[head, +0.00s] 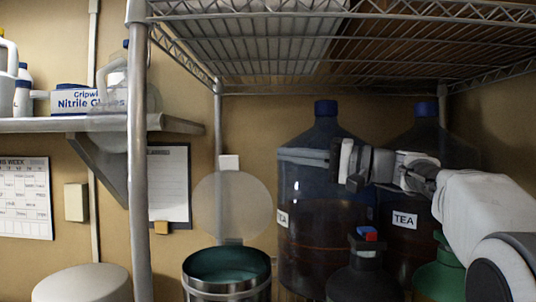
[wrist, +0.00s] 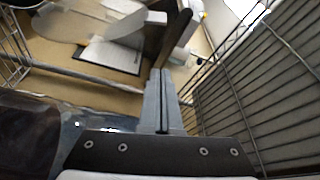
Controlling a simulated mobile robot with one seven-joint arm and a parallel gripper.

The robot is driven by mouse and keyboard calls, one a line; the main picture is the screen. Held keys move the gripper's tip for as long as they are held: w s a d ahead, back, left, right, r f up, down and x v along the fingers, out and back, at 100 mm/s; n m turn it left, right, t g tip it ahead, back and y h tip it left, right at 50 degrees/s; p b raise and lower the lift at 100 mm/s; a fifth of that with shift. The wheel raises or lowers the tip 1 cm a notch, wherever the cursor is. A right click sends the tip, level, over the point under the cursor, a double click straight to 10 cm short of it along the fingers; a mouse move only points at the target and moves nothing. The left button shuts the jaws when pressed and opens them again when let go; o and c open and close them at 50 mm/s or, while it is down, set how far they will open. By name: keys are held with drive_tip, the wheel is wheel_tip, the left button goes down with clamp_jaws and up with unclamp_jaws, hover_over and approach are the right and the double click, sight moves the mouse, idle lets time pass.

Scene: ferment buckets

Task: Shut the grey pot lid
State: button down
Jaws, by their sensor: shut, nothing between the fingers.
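The pot (head: 227,290) stands at the lower middle of the head view, with a metal wall and an open top showing teal inside. A pale grey round lid (head: 233,207) stands upright behind and above it, tilted fully open, with a small white tab at its top. A pale rounded disc (wrist: 75,22) at the upper left of the wrist view may be this lid; I cannot be sure. My gripper (head: 346,164) is shut and empty, up and to the right of the lid and apart from it, in front of a dark carboy. Its closed fingers (wrist: 162,85) show in the wrist view.
Two blue-capped carboys (head: 310,200) of dark tea stand behind my arm. A dark jug (head: 365,280) with a red and blue top stands right of the pot. A wire shelf (head: 270,45) hangs overhead, and a metal post (head: 139,170) rises at left. Open air lies between gripper and lid.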

drive_tip(key=r+p, duration=0.1)
drive_tip(key=p, duration=0.2)
hover_over(247, 183)
drive_tip(key=w+a, duration=0.1)
drive_tip(key=w, duration=0.3)
drive_tip(key=s, duration=0.3)
drive_tip(key=shift+d+f, duration=0.35)
drive_tip(key=shift+d, duration=0.05)
drive_tip(key=shift+s+f, duration=0.25)
drive_tip(key=shift+s, duration=0.4)
drive_tip(key=shift+s+f+b, duration=0.1)
drive_tip(key=shift+f+b, duration=0.05)
drive_tip(key=shift+b, duration=0.35)
